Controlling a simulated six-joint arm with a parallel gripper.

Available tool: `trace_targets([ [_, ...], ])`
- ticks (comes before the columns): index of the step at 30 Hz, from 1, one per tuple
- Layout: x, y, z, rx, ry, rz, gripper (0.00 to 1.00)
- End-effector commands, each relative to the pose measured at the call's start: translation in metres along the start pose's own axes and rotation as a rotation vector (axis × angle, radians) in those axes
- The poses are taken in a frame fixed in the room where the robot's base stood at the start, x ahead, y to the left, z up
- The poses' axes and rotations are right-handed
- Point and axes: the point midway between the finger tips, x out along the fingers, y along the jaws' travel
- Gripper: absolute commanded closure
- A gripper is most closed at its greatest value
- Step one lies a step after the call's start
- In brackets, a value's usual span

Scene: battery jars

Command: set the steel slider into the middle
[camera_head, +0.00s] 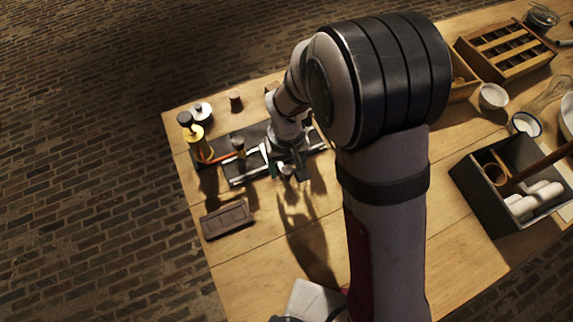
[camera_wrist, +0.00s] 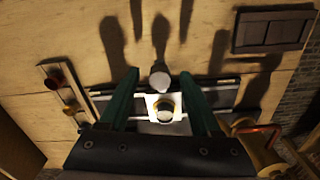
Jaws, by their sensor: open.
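The steel slider (camera_wrist: 152,102) looks like a bright block with a round dark-and-brass knob on top. In the wrist view it sits on a long dark rail base (camera_wrist: 225,98), between my gripper's two green fingers. My gripper (camera_wrist: 159,76) is open, one finger on each side of the slider, with gaps showing. A pale rounded knob (camera_wrist: 160,77) stands just beyond the slider, between the fingertips. In the head view my gripper (camera_head: 287,172) is low over the rail base (camera_head: 245,172), and my arm hides the slider's exact place there.
A yellow jar (camera_head: 195,138) with a red wire stands left of the rails. A dark tray (camera_head: 227,219) lies in front. A wooden strip with red and amber posts (camera_wrist: 62,86) is at left in the wrist view. A dark bin (camera_head: 485,205) stands far right.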

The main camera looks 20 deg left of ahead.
Motion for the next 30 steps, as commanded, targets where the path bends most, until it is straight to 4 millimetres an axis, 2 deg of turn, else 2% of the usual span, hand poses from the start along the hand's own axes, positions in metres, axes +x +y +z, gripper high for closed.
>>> trace_targets([
  [4, -0.004, 0.0, 0.0, 0.0, 0.001, 0.0, 0.36],
  [7, -0.02, 0.0, -0.001, 0.0, 0.004, -0.001, 0.36],
  [15, -0.103, 0.0, -0.001, 0.0, 0.007, 0.0, 0.36],
  [18, -0.129, 0.0, -0.001, 0.001, 0.005, 0.0, 0.36],
  [21, -0.146, 0.0, -0.001, 0.0, 0.003, 0.0, 0.36],
  [24, -0.156, 0.0, 0.0, 0.0, 0.001, -0.001, 0.36],
  [30, -0.158, 0.0, 0.0, 0.0, 0.0, 0.0, 0.36],
])
